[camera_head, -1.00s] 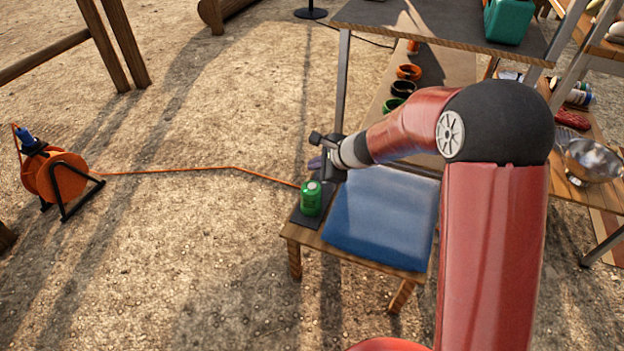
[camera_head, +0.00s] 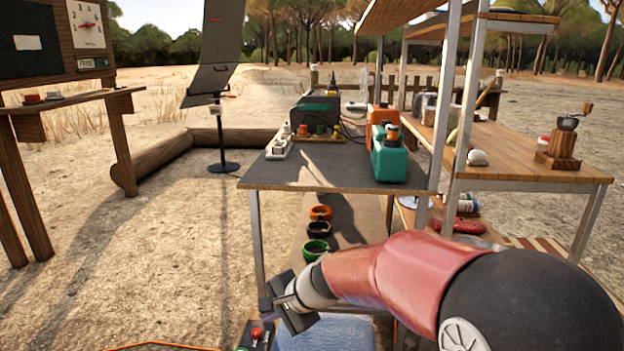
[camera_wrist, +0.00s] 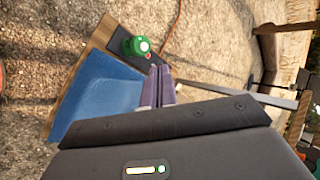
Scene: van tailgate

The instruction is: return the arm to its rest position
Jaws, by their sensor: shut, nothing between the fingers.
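My arm reaches in from the lower right in the head view, its red links bent toward the left. My gripper (camera_wrist: 161,84) is shut and empty in the wrist view, its two purple-grey fingers together. In the head view its fingertips are mostly hidden behind the dark wrist part. It hangs above the low wooden bench (camera_wrist: 101,32), over the edge of the blue cushion (camera_wrist: 100,92). A green can-like object (camera_wrist: 136,46) stands on a dark mat (camera_wrist: 121,35) just past the fingertips, apart from them as far as I can tell.
A grey-topped table (camera_head: 300,178) stands ahead, with a teal canister (camera_head: 391,160) near its front edge. Bowls (camera_head: 317,229) sit on the shelf below. Metal posts (camera_head: 459,110) rise at the right beside a wooden shelf (camera_head: 520,178). Open ground lies to the left.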

